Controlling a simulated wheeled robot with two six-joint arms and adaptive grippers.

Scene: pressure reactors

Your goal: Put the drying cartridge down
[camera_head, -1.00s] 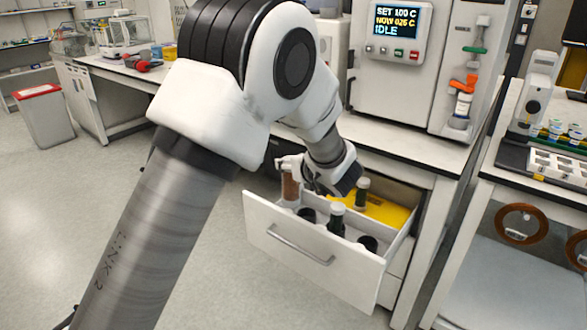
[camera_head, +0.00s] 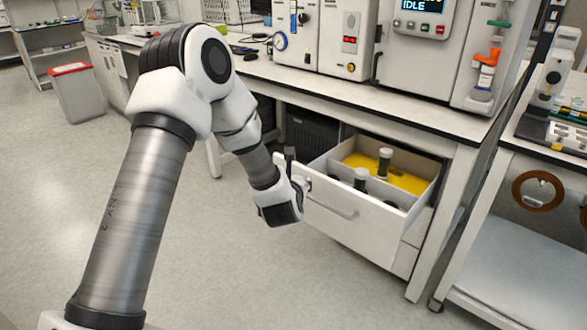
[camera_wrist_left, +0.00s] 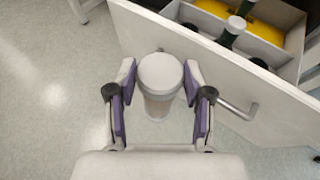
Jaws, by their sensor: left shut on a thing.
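The drying cartridge, a pale cylinder with a round white cap (camera_wrist_left: 160,72), is upright between the purple-padded fingers of my left gripper (camera_wrist_left: 159,82) in the left wrist view. The gripper is shut on it. In the head view my left gripper (camera_head: 298,188) is just outside the open drawer, by the left end of its front (camera_head: 340,222); the cartridge cannot be clearly made out there. My right gripper is not in view.
Inside the drawer, dark bottles with pale caps (camera_head: 385,161) stand beside a yellow bottom area (camera_head: 410,181). The drawer handle (camera_wrist_left: 238,112) is close to the right finger. The workbench (camera_head: 400,98) is above the drawer. Open floor (camera_head: 240,275) lies left of the drawer.

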